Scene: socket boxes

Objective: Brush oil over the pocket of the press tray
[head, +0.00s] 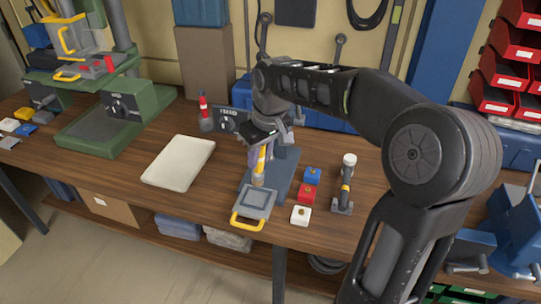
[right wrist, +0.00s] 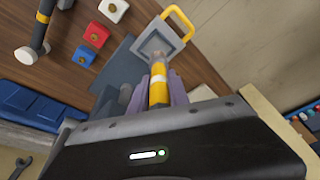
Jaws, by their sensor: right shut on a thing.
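The press tray (head: 269,205) is a grey square plate with a shallow pocket and a yellow handle (head: 248,221). It sits at the front of a dark press base (head: 284,172), and it also shows in the right wrist view (right wrist: 146,47). My right gripper (head: 262,152) is shut on a yellow brush (head: 261,166) with a pale band. The brush (right wrist: 159,88) points down, its tip at the tray's near-base side in the wrist view. I cannot tell whether the bristles touch the pocket. My left gripper is out of view.
Blue (head: 312,174), red (head: 308,193) and white (head: 301,215) blocks stand right of the tray. A white-capped tool (head: 346,182) stands beyond them. A blue vise (head: 512,225) is far right.

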